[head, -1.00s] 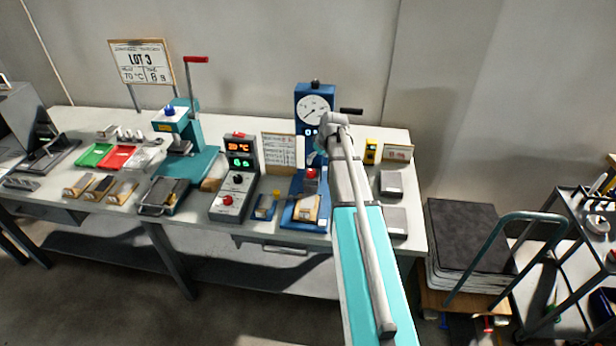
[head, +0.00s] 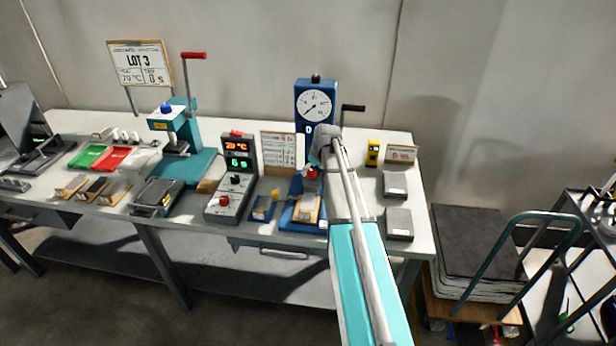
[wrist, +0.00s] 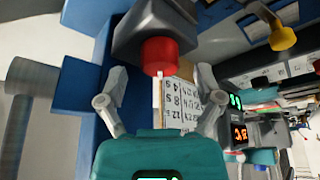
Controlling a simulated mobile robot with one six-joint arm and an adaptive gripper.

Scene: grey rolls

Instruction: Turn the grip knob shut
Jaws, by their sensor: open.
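The red grip knob (head: 310,173) is on the blue tester (head: 314,105) with the round dial, at the back of the bench. In the wrist view the knob (wrist: 160,55) sticks out of a dark block, near the top middle. My gripper (wrist: 160,78) is open, with one finger to each side of the knob. I see no finger clearly touching it. In the head view my forearm and wrist cover part of the tester, and the fingers are hard to make out.
A control box (head: 232,185) with lit displays stands left of the tester, with a teal press (head: 180,140) beyond it. Grey blocks (head: 397,224) lie to the right. A black crank handle (head: 353,108) sticks out right of the tester.

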